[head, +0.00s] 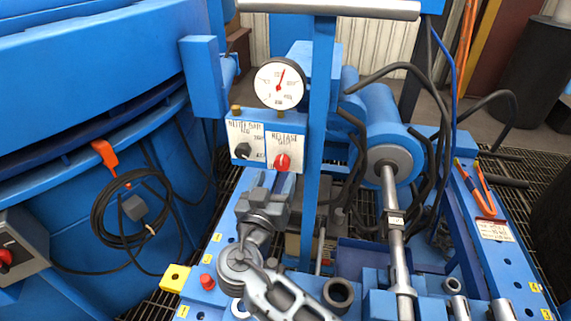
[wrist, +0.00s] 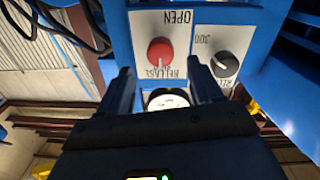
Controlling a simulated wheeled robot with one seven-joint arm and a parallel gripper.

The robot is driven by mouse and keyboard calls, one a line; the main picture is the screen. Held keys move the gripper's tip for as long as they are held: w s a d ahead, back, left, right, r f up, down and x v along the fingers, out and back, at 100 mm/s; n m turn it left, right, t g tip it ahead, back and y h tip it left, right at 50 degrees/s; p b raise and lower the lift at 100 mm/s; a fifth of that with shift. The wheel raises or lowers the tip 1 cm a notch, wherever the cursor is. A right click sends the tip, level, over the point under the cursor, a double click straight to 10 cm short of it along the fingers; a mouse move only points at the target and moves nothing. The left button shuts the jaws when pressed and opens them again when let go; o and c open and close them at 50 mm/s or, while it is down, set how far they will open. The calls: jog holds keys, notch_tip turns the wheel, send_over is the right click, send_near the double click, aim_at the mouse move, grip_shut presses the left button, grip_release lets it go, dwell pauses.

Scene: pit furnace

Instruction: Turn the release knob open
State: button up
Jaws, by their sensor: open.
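The red release knob (head: 282,162) sits on a white label plate on the front of a blue box. It is the right one of two knobs in the head view. In the wrist view, which is upside down, the red knob (wrist: 160,52) lies ahead of and between the fingertips, near the word OPEN. My gripper (head: 268,184) is just below and in front of the box in the head view. Its two dark fingers (wrist: 160,68) are spread apart with nothing between them. I cannot tell the exact gap to the knob.
A black knob (head: 243,150) is close beside the red one. A pressure gauge (head: 279,83) stands above the box, and a blue post (head: 318,140) rises right of it. A cylinder with a steel rod (head: 391,200) and black hoses lie to the right.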

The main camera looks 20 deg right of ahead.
aim_at(281, 166)
jog(key=shift+x, duration=2.75)
jog(key=shift+c, duration=0.2)
jog(key=c, duration=1)
